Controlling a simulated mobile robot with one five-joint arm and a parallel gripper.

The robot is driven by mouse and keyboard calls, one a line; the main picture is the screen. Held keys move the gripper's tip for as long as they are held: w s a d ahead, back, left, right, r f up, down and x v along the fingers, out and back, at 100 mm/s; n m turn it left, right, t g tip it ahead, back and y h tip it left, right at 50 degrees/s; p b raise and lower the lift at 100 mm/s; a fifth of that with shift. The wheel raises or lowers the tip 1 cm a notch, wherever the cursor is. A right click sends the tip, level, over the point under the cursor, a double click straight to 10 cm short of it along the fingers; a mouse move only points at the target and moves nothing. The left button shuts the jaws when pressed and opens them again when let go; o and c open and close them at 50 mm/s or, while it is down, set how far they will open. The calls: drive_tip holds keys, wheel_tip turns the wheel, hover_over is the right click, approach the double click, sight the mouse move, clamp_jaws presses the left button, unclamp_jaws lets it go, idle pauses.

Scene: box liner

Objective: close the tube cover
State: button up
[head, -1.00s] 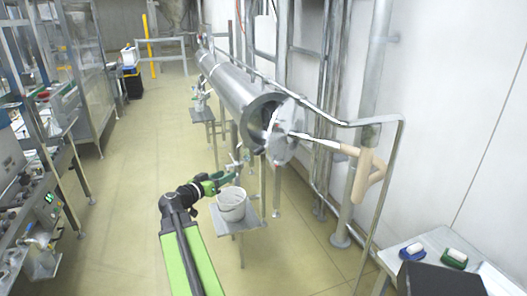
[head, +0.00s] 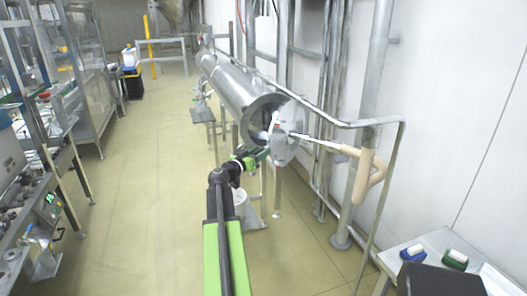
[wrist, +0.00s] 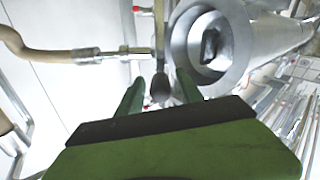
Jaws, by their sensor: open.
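The metal tube (head: 232,92) runs lengthwise away from me along the right wall, with its near end open. Its round cover (head: 287,146) stands swung open at the right of the mouth. My gripper (head: 262,154) is just below the mouth, near the cover's left side. In the wrist view my gripper (wrist: 160,76) is open, its two green fingers apart. A grey rounded knob (wrist: 160,88) shows between them; contact cannot be told. The tube mouth (wrist: 208,48) is to the right of the fingers, and the cover (wrist: 159,30) seems edge-on above the knob.
A beige hose (head: 368,172) with a metal fitting joins the cover. A white bucket (head: 240,197) on a small stand is partly hidden by my arm. Pipes and a handrail (head: 345,124) line the right wall. The floor (head: 150,200) to the left is open.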

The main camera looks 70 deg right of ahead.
drive_tip(key=shift+x, duration=1.3)
clamp_jaws()
idle(0.5)
